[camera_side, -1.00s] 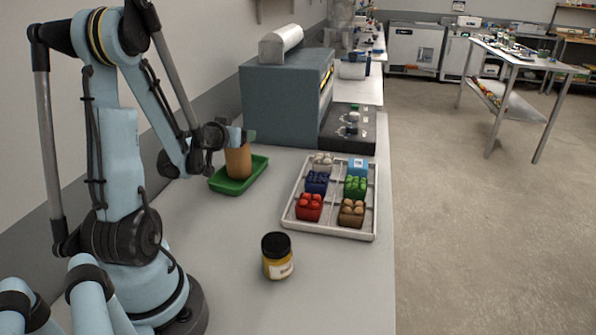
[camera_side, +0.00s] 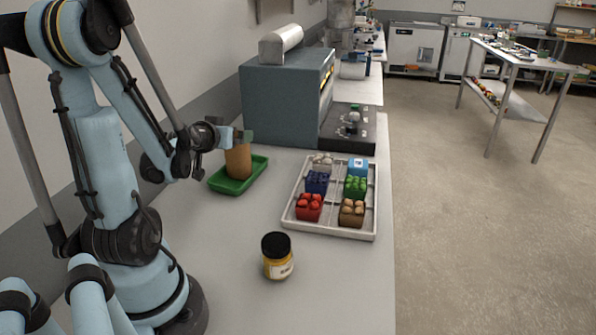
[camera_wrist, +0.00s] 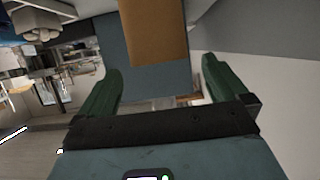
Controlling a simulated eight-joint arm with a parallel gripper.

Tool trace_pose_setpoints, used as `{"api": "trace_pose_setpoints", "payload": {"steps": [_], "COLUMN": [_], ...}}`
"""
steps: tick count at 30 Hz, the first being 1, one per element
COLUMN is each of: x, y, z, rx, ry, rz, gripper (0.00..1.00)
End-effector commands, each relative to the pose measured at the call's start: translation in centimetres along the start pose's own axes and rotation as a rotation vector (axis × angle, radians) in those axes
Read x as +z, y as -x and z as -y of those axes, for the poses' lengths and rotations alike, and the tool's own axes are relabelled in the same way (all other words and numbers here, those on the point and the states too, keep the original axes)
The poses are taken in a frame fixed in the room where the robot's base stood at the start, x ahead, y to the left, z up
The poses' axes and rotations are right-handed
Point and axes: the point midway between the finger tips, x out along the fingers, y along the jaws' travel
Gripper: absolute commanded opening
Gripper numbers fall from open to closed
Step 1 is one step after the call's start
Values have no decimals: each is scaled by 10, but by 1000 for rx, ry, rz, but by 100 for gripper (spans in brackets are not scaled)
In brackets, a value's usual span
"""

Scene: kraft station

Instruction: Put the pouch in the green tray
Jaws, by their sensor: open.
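The pouch (camera_side: 238,163) is tan-brown and stands upright in the green tray (camera_side: 219,187), on the bench to the left of the white crate. Its top is partly hidden behind my gripper. My gripper (camera_side: 236,136) is at the pouch's top end, with its fingers apart. In the wrist view, the pouch (camera_wrist: 156,30) shows at the top of the picture, beyond the open fingers of my gripper (camera_wrist: 162,85). No part of it is between the fingertips in that view.
A white divided crate (camera_side: 333,231) holds several coloured punnets, right of the tray. A jar with a black lid (camera_side: 277,258) stands in front. A blue-grey machine (camera_side: 285,105) stands behind the tray. The bench between the jar and tray is clear.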

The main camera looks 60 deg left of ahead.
Motion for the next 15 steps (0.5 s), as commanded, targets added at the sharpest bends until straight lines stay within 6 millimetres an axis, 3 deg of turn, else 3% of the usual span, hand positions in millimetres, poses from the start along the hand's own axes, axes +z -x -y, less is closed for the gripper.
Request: {"api": "trace_pose_setpoints", "payload": {"steps": [15], "x": [1], "y": [46], "z": [0], "rx": [-1], "ry": [1], "rz": [0], "gripper": [100]}}
